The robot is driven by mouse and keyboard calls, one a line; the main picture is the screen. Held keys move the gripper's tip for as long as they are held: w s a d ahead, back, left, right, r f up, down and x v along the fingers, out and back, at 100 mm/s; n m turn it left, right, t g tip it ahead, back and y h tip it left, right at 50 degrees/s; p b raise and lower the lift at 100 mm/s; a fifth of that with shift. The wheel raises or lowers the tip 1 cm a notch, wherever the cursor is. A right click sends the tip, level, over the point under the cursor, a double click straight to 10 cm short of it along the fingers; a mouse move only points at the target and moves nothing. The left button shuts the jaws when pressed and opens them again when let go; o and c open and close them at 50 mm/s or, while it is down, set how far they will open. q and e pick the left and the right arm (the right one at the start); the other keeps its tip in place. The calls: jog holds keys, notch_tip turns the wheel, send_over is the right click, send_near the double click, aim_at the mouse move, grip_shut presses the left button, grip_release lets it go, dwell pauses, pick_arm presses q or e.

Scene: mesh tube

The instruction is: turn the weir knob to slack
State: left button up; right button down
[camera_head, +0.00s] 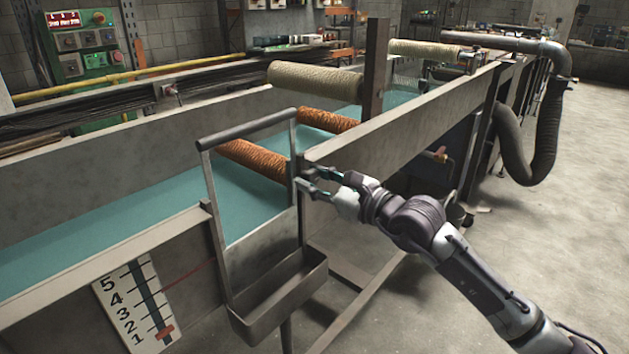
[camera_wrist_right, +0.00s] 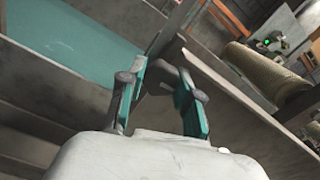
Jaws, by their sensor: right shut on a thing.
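My right gripper (camera_head: 312,181) reaches in from the right to the end of the tank wall, beside the grey weir frame (camera_head: 207,190). Its teal-padded fingers (camera_wrist_right: 158,100) are shut on a small dark part, which I take to be the weir knob (camera_wrist_right: 160,78). The knob is mostly hidden between the fingers, so its turn angle cannot be read. A white scale (camera_head: 122,293) marked 5 to 1 hangs on the tank's front, with a red marker (camera_head: 164,332) low by the 1. My left gripper is not in view.
The tank holds teal water (camera_head: 150,215). Orange rollers (camera_head: 255,160) and a pale roller (camera_head: 315,79) span it. A metal trough (camera_head: 275,300) hangs below the weir frame. A green control panel (camera_head: 88,50) stands back left.

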jog(key=c, duration=0.8)
grip_release()
jog(key=v, duration=1.2)
